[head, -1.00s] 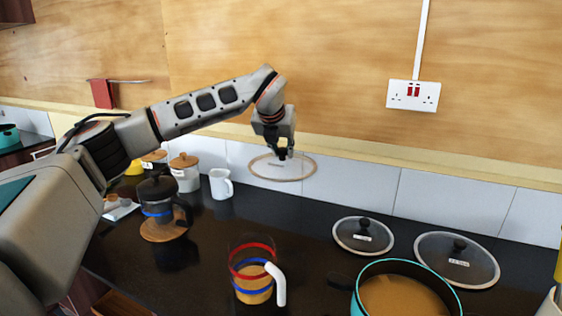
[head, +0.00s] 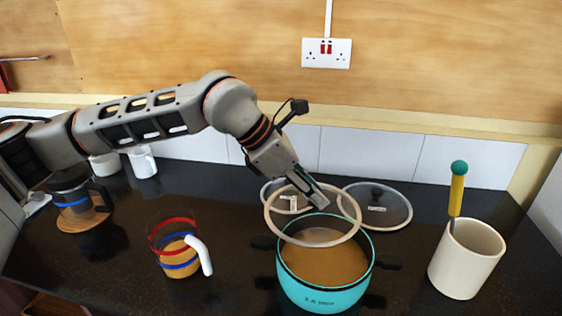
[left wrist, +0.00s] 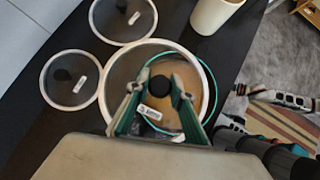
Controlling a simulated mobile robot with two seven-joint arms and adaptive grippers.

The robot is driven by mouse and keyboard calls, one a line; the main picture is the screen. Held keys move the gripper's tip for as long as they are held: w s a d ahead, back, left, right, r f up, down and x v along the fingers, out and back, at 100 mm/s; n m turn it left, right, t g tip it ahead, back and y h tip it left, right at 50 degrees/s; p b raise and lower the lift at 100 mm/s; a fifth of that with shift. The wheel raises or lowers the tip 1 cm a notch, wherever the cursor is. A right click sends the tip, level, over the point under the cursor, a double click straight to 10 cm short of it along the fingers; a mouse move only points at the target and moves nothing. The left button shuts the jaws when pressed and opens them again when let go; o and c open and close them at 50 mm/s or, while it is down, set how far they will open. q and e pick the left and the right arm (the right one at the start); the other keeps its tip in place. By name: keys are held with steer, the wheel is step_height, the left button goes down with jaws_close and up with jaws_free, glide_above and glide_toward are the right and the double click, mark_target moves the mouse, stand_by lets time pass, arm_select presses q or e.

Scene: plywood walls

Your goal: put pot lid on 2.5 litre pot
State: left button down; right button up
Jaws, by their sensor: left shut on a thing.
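The turquoise pot (head: 322,292), marked with a 2.5 litre label and holding a brownish content, stands on the dark counter. My left gripper (head: 318,203) is shut on the knob of a clear pot lid (head: 285,228) with a pale rim. The lid is above the pot, overlapping the back-left part of its opening in the head view. In the left wrist view the lid (left wrist: 116,72) lies partly over the pot's turquoise rim (left wrist: 213,88), offset to the left; the gripper (left wrist: 160,97) hides part of it. My right gripper is not seen.
Two more glass lids lie behind the pot, a smaller one (head: 268,192) and a larger one (head: 398,207). A cream utensil crock (head: 465,265) stands right. A striped glass jug (head: 178,262) and a coffee press (head: 72,190) stand left.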

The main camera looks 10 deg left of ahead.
mark_target(330, 224)
arm_select(q)
steer(key=s+d, duration=0.1)
steer(key=s+d+m+g, duration=0.1)
steer(key=s, duration=0.1)
steer(key=s+d+m, duration=0.1)
steer(key=shift+s+d+h, duration=0.3)
steer(key=shift+f+b, duration=0.1)
steer(key=shift+b, duration=0.25)
steer(key=shift+f+b, duration=1.3)
steer(key=shift+f, duration=0.4)
steer(key=shift+f+b, duration=0.55)
steer(key=shift+f, duration=0.1)
steer(key=c, duration=1.7)
jaws_free()
